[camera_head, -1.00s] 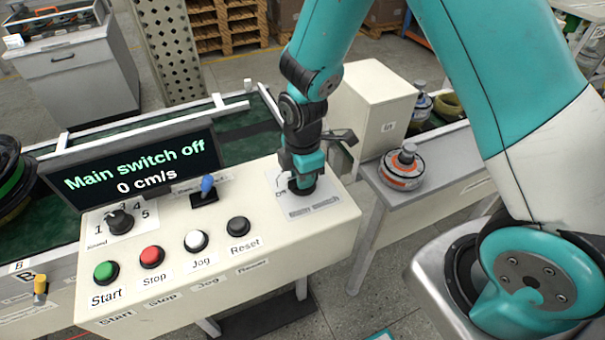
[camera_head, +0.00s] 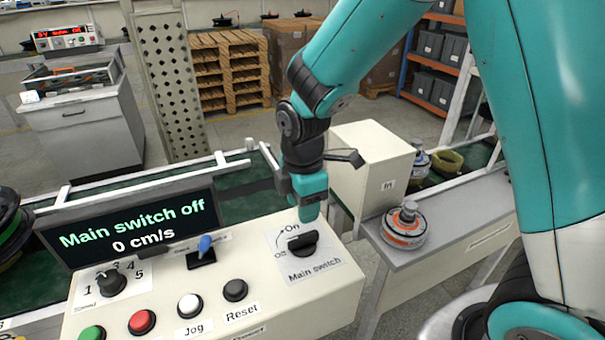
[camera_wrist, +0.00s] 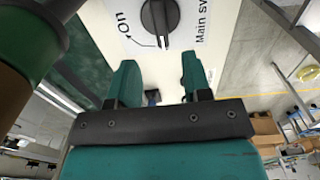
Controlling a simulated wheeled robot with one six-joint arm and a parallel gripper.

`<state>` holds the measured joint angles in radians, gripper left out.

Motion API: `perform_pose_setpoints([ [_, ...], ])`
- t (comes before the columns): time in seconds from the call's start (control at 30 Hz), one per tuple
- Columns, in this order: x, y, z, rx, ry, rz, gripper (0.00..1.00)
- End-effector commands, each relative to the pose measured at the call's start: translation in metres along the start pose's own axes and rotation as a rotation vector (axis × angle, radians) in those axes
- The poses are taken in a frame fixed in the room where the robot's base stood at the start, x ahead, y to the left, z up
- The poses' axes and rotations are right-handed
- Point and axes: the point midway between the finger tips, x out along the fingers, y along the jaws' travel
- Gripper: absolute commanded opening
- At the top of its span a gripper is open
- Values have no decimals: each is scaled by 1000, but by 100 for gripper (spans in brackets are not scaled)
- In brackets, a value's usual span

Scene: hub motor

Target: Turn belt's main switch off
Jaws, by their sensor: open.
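The main switch is a black rotary knob (camera_head: 302,243) on a white label with "On" and "Off" marks, at the right end of the control panel. Its handle points toward the "Off" side in the head view. The display (camera_head: 139,229) reads "Main switch off" and "0 cm/s". My gripper (camera_head: 309,212) hangs just behind and above the knob, apart from it. In the wrist view, the knob (camera_wrist: 160,17) shows beyond the two spread teal fingers (camera_wrist: 157,75), with nothing between them.
The panel (camera_head: 240,300) also carries a blue-tipped lever (camera_head: 205,245), a speed knob (camera_head: 111,282) and several push buttons. A cream box (camera_head: 372,165) stands close to the right of my gripper. An orange and grey motor part (camera_head: 404,226) sits on the right conveyor.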

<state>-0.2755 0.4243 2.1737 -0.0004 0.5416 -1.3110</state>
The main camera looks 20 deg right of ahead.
Motion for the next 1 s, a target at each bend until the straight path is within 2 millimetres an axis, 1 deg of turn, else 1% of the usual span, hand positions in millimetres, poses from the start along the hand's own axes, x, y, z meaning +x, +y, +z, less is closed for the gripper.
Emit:
perform_pose_setpoints([
  [0.03,-13,2,0,0,2,8,45],
  [0.1,-30,1,0,0,2,7,45],
  [0.2,-51,1,0,-1,2,5,45],
  [0.3,-66,1,-1,-1,2,4,45],
  [0.4,-76,0,0,-1,1,1,45],
  [0.57,-83,0,0,-1,1,0,45],
  [1.0,-83,0,0,2,2,0,45],
])
